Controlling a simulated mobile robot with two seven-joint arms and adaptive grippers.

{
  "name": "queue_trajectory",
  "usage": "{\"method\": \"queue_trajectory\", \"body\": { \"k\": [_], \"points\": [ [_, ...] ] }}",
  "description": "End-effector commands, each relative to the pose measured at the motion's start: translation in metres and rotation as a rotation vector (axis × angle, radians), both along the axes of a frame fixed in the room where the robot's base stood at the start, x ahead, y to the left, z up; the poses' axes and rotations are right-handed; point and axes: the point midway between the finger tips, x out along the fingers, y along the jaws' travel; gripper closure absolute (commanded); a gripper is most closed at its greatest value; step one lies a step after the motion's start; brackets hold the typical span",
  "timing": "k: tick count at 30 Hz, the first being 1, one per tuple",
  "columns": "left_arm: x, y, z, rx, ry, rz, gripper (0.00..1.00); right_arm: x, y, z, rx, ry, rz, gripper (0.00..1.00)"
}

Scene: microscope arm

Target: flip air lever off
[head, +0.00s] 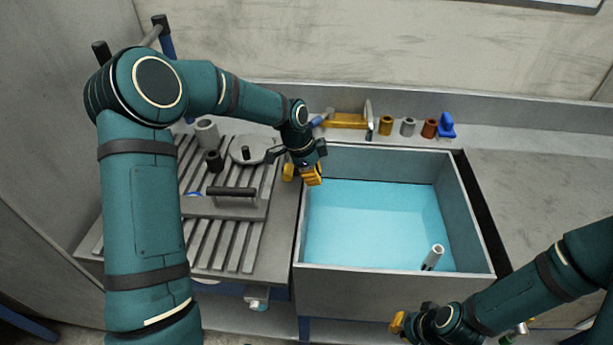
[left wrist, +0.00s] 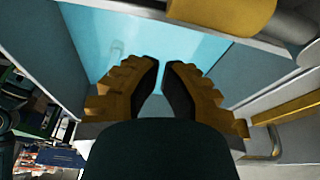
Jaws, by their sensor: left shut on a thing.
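I cannot tell for certain which part is the air lever. A small metal valve-like fitting (head: 258,300) sits under the front edge of the left counter, and a blue upright part (head: 447,125) stands on the back ledge. My left gripper (head: 303,175) is over the left rim of the basin, away from both. Its yellow fingers are close together in the left wrist view (left wrist: 163,75). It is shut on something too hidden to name. My right gripper (head: 398,322) is low at the basin's front, partly hidden by its own wrist; its jaw state is unclear.
The basin (head: 475,225) holds blue water and a pale cylinder (head: 434,257). A slatted rack (head: 222,245) with a handled grey plate (head: 232,206) lies left. A yellow bar (head: 345,121) and small yellow, grey and brown cylinders line the back. The right counter (head: 540,190) is clear.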

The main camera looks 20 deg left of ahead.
Motion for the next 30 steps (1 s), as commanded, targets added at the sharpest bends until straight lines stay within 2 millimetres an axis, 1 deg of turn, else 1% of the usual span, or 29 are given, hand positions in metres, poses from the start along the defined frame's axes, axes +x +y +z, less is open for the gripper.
{"method": "queue_trajectory", "body": {
  "k": [1, 3, 7, 12, 18, 30],
  "points": [
    [0.001, 0.007, 0.018, 0.003, -0.011, 0.008, 1.00, 0.001, 0.000, 0.004, 0.000, -0.002, -0.002, 1.00],
    [0.000, 0.011, 0.033, 0.002, -0.011, 0.006, 1.00, 0.002, 0.000, 0.006, -0.001, -0.004, -0.003, 1.00],
    [-0.002, 0.019, 0.057, 0.003, -0.010, 0.006, 1.00, 0.003, 0.000, 0.009, -0.001, -0.006, -0.003, 1.00],
    [-0.005, 0.025, 0.078, 0.001, -0.008, 0.004, 1.00, 0.004, 0.000, 0.011, -0.001, -0.009, -0.005, 1.00],
    [-0.006, 0.028, 0.087, 0.001, -0.008, 0.003, 1.00, 0.004, -0.001, 0.011, -0.002, -0.009, -0.007, 1.00],
    [-0.006, 0.027, 0.087, 0.000, -0.007, 0.003, 1.00, 0.004, -0.001, 0.011, -0.002, -0.009, -0.006, 1.00]
  ]
}}
